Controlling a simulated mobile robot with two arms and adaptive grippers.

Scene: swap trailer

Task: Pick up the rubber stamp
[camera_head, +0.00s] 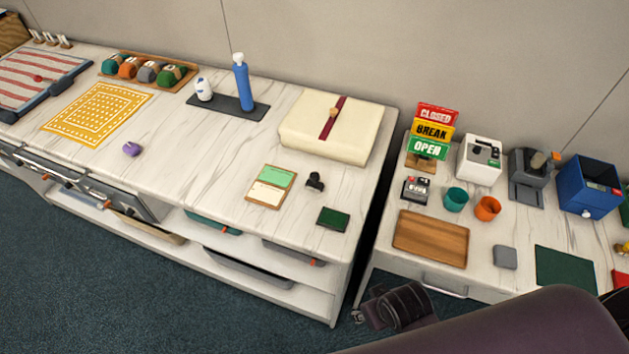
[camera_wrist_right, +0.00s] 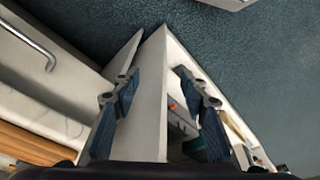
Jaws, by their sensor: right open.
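The rubber stamp (camera_head: 315,181) is a small black object standing on the marble-patterned counter. It is right of a wooden board with a green and a cream card (camera_head: 271,187). A dark green pad (camera_head: 333,219) lies in front of it. My right gripper (camera_head: 358,315) is low in front of the gap between the two counters, away from the stamp. In the right wrist view my right gripper (camera_wrist_right: 157,88) has its fingers spread and empty, above a white counter side panel. The stamp does not show in that view. My left gripper is out of view.
A cream box (camera_head: 310,142) with a red ribbon stands behind the stamp. A blue bottle (camera_head: 242,85) is further left. The right counter holds a wooden tray (camera_head: 412,248), cups and signs. The counter around the stamp is mostly bare. A dark gap separates the counters.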

